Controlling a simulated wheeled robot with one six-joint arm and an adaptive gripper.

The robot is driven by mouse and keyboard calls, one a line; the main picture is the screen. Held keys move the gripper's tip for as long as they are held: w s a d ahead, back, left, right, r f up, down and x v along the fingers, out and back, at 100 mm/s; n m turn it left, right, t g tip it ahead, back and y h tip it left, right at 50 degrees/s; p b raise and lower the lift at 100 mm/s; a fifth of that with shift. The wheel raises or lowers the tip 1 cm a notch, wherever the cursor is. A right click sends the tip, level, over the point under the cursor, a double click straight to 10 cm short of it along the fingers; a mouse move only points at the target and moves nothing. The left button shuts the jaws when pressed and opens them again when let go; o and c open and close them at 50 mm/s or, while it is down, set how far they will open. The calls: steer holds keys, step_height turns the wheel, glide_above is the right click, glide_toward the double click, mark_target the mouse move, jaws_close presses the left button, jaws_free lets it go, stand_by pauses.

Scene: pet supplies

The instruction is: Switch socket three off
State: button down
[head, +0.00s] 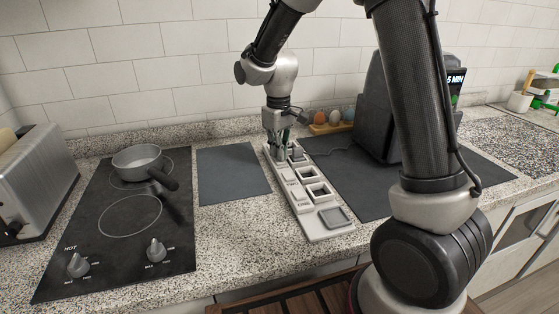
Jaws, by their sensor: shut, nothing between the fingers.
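A pale power strip (312,224) lies on the counter, running from the middle front to the back. It has a column of square sockets, a column of small rocker switches with lettering beside them, and a large grey square (334,217) at its near end. The nearer labels seem to read ONE and TWO, but are tiny. My gripper (281,153) points down at the far end of the strip, its fingers shut and empty. The fingertips are at or just above the strip; I cannot tell whether they touch it. They partly hide the far switch and its label, so its position is unclear.
A black hob (122,254) with a saucepan (137,158) and a toaster (37,180) stand left. A dark mat (232,174) lies left of the strip. A dark appliance (376,105) stands right, partly behind my arm. An egg holder (327,128) is behind.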

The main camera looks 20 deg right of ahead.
steer(key=shift+r, duration=3.4)
steer(key=shift+s+f, duration=0.15)
steer(key=shift+s, duration=0.05)
steer(key=shift+m+g, duration=0.4)
steer(key=shift+m, duration=0.2)
steer(key=s, duration=0.1)
steer(key=s+d, duration=0.1)
steer(key=s, duration=0.1)
steer(key=s+d, duration=0.1)
steer(key=shift+s+f, duration=0.3)
steer(key=shift+f, duration=0.05)
steer(key=s+d+r+m+t, duration=0.1)
steer(key=s+d+r, duration=0.2)
steer(key=s, duration=0.4)
steer(key=s+d+r+m+t, duration=0.2)
steer(key=s+d+r, duration=0.1)
steer(key=s+d, duration=0.2)
steer(key=s+d+r+m+t, duration=0.1)
steer(key=s+d+r, duration=0.3)
steer(key=s, duration=0.5)
steer(key=shift+s+d+m+t, duration=0.25)
steer(key=shift+d+m+t, duration=0.15)
steer(key=shift+t, duration=0.2)
